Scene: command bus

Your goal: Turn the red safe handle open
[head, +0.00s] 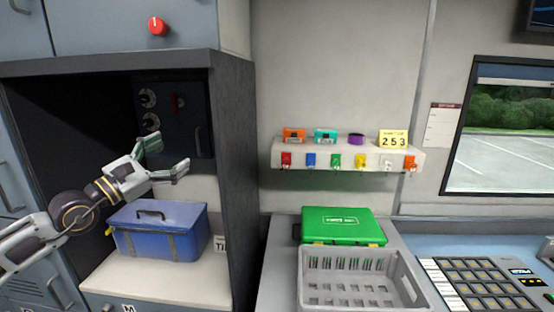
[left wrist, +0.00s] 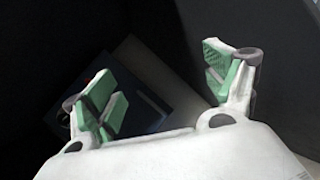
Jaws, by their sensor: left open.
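A dark safe (head: 192,128) sits in the shadowed recess of the cabinet at the left of the head view. A small dim red part (head: 178,102), which looks like its handle, shows on its front beside two round dials (head: 148,98). My left gripper (head: 172,156) is open and empty, with green pads, in front of the recess and below the red part in the picture. I see no contact with it. My right gripper is out of view.
A blue toolbox (head: 160,238) stands on the shelf below my left gripper. A red round knob (head: 157,26) is on the upper cabinet. The recess's dark right wall (head: 230,180) is close. A grey basket (head: 360,262) and green case (head: 343,225) lie farther right.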

